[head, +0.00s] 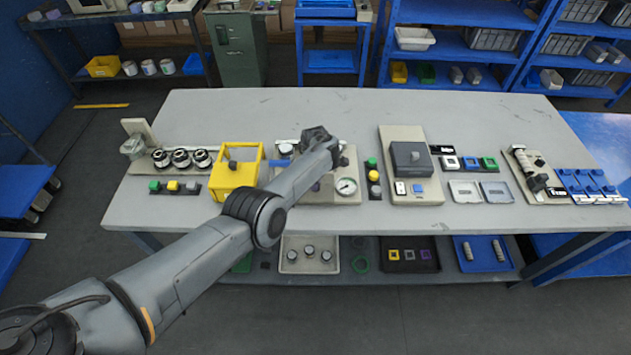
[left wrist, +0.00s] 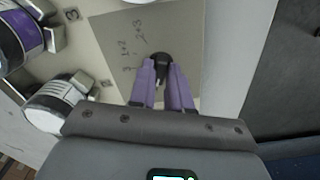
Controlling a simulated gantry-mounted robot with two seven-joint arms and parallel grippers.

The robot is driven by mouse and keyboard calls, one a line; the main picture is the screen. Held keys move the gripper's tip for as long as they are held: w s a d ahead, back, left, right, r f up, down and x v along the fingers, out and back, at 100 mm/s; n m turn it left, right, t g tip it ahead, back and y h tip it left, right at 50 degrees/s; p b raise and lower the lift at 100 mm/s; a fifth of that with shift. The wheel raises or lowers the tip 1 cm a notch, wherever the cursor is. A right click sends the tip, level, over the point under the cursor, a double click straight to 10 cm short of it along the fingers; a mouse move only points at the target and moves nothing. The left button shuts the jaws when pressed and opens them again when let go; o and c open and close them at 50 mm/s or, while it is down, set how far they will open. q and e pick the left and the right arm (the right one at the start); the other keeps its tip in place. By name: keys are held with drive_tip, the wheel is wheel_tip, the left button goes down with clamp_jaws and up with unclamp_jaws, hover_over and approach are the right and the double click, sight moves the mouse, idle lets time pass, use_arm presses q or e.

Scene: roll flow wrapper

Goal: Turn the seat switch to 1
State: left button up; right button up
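In the left wrist view, a small dark knob (left wrist: 163,60) sits on a beige plate with handwritten marks, parts of them looking like digits. I cannot read its pointing direction, and I cannot tell for sure that it is the seat switch. My left gripper (left wrist: 163,72) has its purple fingers on either side of the knob, with a narrow gap between them. I cannot tell whether they press on it. My right gripper is not in view.
A yellow frame (head: 234,177) stands left of the gauge panel. A pressure gauge (head: 346,186) is on the panel's right side. A column of coloured buttons (head: 374,177) and a grey box unit (head: 411,158) stand farther right. The table's back strip (head: 270,107) is clear.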

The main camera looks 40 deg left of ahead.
use_arm(q)
drive_tip(key=o, duration=0.3)
drive_tip(key=shift+o, duration=0.2)
wheel_tip(320, 180, up, 11)
drive_tip(key=p, duration=0.4)
drive_tip(key=shift+p, duration=0.4)
drive_tip(key=shift+f, duration=0.15)
